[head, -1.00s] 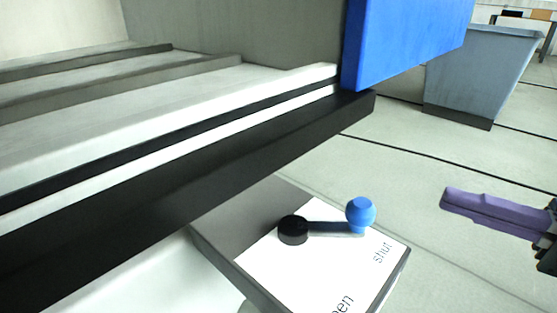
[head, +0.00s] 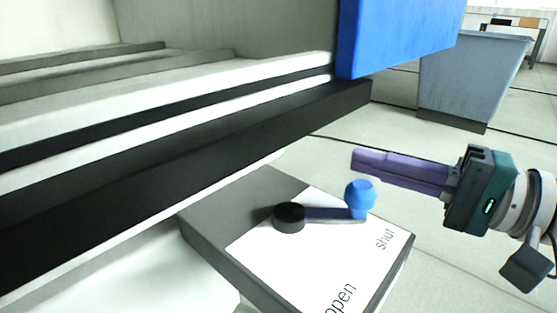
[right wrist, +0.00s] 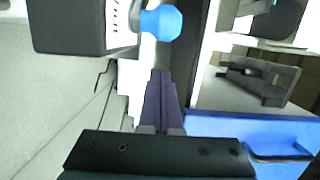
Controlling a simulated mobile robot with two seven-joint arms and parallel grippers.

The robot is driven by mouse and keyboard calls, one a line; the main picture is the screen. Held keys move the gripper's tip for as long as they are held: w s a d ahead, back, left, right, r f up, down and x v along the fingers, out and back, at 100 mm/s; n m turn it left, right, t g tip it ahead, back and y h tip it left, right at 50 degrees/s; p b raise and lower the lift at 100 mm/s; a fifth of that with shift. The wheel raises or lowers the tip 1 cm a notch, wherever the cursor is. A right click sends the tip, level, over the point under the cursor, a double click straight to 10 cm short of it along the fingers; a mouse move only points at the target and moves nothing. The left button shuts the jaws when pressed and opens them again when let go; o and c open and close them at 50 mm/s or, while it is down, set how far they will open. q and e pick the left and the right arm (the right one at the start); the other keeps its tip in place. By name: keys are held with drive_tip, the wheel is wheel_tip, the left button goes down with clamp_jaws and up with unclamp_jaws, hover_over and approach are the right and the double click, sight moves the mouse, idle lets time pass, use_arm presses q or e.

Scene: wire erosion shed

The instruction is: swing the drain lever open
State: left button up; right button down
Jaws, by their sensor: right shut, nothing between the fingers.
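The drain lever (head: 330,213) is a dark bar on a round black pivot (head: 289,217), with a blue ball knob (head: 360,197) at its end. It lies over a white plate (head: 300,255) marked "shut" and "open", with the knob end nearer "shut". My right gripper (head: 356,163), with purple fingers, is shut and empty, just behind the knob in the head view. In the right wrist view the purple fingers (right wrist: 160,80) point toward the blue knob (right wrist: 162,22); I cannot tell whether they touch it. My left gripper is not in view.
A black rail (head: 200,160) of the machine runs above and left of the lever box. A blue panel (head: 400,35) hangs at its end. A grey-blue bin (head: 470,80) stands farther back on the floor. The floor right of the box is open.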

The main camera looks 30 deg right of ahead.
drive_tip(key=shift+s+a, duration=0.5)
drive_tip(key=shift+s, duration=0.3)
drive_tip(key=shift+s+a, duration=0.5)
drive_tip(key=shift+s, duration=0.25)
